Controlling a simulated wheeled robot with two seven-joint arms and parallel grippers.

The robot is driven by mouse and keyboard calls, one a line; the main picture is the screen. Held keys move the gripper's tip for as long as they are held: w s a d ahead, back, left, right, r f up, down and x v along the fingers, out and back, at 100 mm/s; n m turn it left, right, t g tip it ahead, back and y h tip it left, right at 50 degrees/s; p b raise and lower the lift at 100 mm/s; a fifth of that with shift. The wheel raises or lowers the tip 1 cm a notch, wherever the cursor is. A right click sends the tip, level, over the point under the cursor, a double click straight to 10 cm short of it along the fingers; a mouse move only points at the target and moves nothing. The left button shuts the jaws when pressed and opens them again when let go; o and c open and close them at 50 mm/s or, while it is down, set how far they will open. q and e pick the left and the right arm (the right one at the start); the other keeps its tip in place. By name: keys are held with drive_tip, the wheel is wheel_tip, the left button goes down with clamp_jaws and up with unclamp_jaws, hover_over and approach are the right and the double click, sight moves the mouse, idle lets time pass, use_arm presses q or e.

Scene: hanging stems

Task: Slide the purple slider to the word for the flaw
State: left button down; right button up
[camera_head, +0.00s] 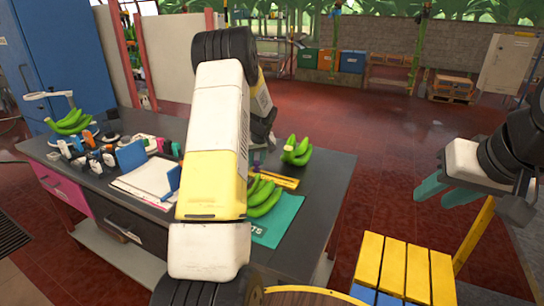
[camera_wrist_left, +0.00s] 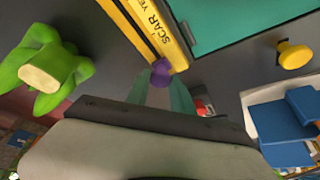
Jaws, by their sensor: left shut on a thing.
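The purple slider (camera_wrist_left: 161,70) sits at the lower edge of a yellow strip (camera_wrist_left: 138,22) in the left wrist view. The strip carries black print; "SCAR" is readable next to the slider, and a second word is cut off. My left gripper (camera_wrist_left: 165,84) is shut on the slider, with a teal finger on each side. In the head view part of the yellow strip (camera_head: 284,181) shows on the dark table, while my left arm hides much of that area. I cannot make out the slider there. My right gripper (camera_head: 444,192) is open and empty, away from the table at the right.
Green bananas (camera_head: 263,197) lie by a teal mat (camera_head: 284,218); another bunch (camera_head: 297,151) lies farther back. Papers (camera_head: 146,182), blue items and small tools crowd the table's left. A yellow knob (camera_wrist_left: 294,55) is near the mat. A slatted yellow chair (camera_head: 392,262) stands in front.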

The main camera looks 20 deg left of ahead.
sight(268, 175)
use_arm(q)
drive_tip(key=d, duration=0.5)
drive_tip(key=shift+s, duration=0.35)
drive_tip(key=c, duration=1.1)
unclamp_jaws()
drive_tip(key=shift+r, duration=0.1)
drive_tip(key=v, duration=0.7)
drive_tip(key=shift+r, duration=0.3)
drive_tip(key=shift+s+d, duration=0.1)
drive_tip(key=shift+s, duration=0.05)
